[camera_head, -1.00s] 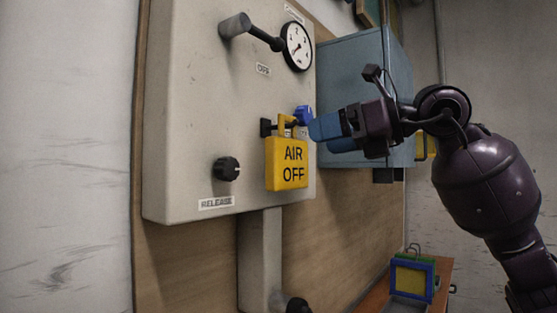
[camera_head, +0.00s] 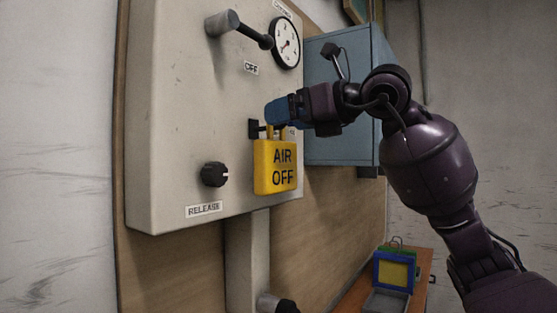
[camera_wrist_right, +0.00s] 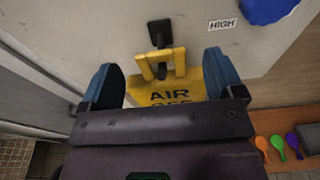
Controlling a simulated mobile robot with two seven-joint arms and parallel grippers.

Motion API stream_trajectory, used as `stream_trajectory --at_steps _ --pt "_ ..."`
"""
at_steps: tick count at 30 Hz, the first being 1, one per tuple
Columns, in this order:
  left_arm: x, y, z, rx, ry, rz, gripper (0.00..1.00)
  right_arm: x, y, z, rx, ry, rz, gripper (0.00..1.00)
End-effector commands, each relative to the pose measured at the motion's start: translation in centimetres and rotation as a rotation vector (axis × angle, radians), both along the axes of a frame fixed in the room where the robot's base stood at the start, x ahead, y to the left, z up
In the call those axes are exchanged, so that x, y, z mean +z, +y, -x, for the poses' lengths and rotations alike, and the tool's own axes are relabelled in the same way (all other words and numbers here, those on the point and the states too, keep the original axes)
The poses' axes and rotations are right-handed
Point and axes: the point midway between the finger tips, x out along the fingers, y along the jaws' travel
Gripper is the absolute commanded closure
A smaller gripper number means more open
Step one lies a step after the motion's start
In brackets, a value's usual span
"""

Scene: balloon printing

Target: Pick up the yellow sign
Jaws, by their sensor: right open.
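The yellow sign (camera_head: 275,168), marked "AIR OFF", hangs by its handle from a black hook (camera_head: 254,128) on the front of the pale control box. My right gripper (camera_head: 272,112) is at the top of the sign and covers part of its handle in the head view. In the right wrist view, the blue fingers of the right gripper (camera_wrist_right: 164,80) are apart. The sign's yellow handle (camera_wrist_right: 161,67) and upper face (camera_wrist_right: 172,95) show between them, and the fingers do not appear closed on it. My left gripper is not in view.
The control box (camera_head: 170,110) carries a lever (camera_head: 240,30), a gauge (camera_head: 286,43) and a black knob (camera_head: 215,174). A blue-grey cabinet (camera_head: 340,150) stands right behind my arm. Below right, a wooden table (camera_head: 421,285) bears a blue-framed device (camera_head: 394,270).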

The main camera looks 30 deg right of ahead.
Motion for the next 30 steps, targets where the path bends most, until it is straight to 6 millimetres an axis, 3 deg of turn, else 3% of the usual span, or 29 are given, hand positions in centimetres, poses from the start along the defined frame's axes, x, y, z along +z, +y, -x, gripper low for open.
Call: stream_trajectory --at_steps 6,15,28,30 --pt "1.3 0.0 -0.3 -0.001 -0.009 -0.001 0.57 -0.1 1.0 -2.4 0.002 0.001 -0.002 0.13" --pt "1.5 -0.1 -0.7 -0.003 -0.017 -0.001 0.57 -0.3 1.1 -2.8 0.000 0.000 0.000 0.13" --pt "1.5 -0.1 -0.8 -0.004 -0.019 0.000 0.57 -0.3 1.1 -2.7 0.000 0.000 0.000 0.77" --pt "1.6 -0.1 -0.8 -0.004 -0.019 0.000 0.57 -0.3 1.1 -2.7 0.000 -0.001 0.000 0.80"
